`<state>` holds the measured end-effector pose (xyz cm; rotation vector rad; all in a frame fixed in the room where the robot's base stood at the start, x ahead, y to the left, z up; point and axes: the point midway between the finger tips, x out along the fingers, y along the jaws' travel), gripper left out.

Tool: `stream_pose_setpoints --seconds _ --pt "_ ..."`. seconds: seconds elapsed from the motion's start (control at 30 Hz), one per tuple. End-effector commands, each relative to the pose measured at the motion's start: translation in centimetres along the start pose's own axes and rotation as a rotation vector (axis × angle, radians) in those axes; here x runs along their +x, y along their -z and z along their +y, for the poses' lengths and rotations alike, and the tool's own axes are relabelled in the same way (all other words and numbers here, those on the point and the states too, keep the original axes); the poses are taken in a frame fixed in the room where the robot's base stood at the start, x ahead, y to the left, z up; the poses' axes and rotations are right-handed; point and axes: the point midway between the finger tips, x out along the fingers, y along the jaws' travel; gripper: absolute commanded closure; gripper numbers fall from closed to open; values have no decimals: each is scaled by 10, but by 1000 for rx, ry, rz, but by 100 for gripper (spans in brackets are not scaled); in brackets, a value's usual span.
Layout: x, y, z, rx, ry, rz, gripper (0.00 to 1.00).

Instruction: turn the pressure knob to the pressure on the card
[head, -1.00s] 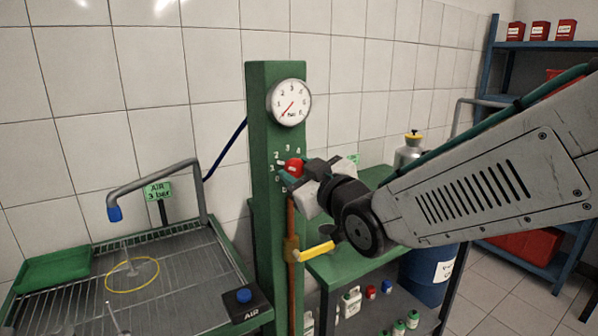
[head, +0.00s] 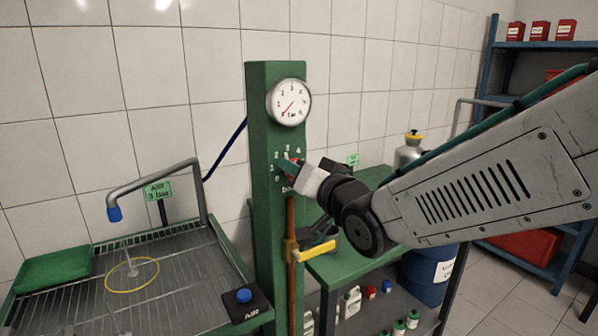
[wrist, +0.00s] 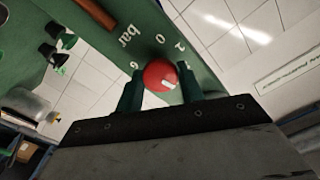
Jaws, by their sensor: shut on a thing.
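The red pressure knob (wrist: 160,77) sits on the green post (head: 262,130), with a number scale around it. My gripper (wrist: 160,88) is shut on the knob, one finger on each side of it. A white mark on the knob shows in the wrist view. In the head view my gripper (head: 291,168) mostly hides the knob. The gauge (head: 289,102) above has a red needle pointing to the lower left, at the low end of its scale. The green card (head: 157,191) at the left reads "AIR 3 bar".
A yellow lever (head: 315,250) sits on the copper pipe below the knob. A wash tray with a wire rack (head: 190,270), a blue-tipped spout (head: 115,213) and a blue AIR button (head: 244,295) lie to the left. A green bench stands behind my arm.

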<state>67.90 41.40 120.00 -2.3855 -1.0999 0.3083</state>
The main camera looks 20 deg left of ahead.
Motion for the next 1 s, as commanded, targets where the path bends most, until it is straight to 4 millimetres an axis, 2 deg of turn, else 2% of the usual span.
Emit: stream_pose_setpoints --seconds 0.4,1.0 --pt "0 -2 1 205 -3 -5 85" --pt "-1 -3 1 238 -4 -6 85"
